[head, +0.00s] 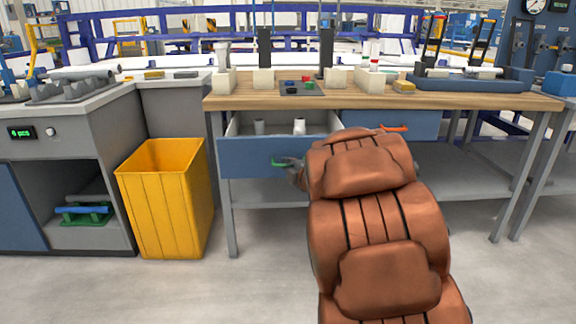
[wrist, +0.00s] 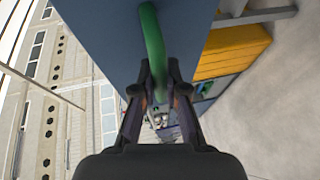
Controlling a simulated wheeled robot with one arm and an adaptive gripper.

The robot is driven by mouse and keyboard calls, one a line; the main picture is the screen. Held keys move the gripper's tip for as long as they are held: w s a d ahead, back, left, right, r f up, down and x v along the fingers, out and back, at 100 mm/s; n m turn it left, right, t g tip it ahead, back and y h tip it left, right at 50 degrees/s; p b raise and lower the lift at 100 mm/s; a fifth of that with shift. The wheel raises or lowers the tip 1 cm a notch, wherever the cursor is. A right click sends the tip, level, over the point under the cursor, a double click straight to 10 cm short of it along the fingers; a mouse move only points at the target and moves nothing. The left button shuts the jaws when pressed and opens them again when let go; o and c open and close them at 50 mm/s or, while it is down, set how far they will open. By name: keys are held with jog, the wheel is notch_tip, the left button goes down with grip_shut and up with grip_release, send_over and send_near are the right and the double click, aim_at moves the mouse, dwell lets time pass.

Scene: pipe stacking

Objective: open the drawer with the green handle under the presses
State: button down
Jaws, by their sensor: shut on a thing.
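The blue drawer (head: 250,157) with the green handle (head: 279,162) is under the wooden workbench (head: 440,98), on the left. It stands pulled out, and two pale cylindrical things (head: 299,126) show inside it. My gripper (head: 296,168) is at the handle, partly hidden behind my brown arm. In the wrist view my gripper (wrist: 160,92) has its fingers on either side of the green handle (wrist: 153,45), shut on it, against the blue drawer front (wrist: 95,25).
A second blue drawer with an orange handle (head: 393,128) is to the right and looks closed. A yellow bin (head: 165,200) stands on the floor left of the bench. The presses (head: 264,78) stand on the bench top. Floor in front is clear.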

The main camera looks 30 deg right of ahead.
dwell(0.3)
jog(key=c, duration=1.2)
grip_release()
jog(key=s+a+r, duration=0.1)
jog(key=s+r, duration=0.1)
jog(key=s, duration=0.9)
jog(key=shift+s+a, duration=0.15)
jog(key=shift+s, duration=0.25)
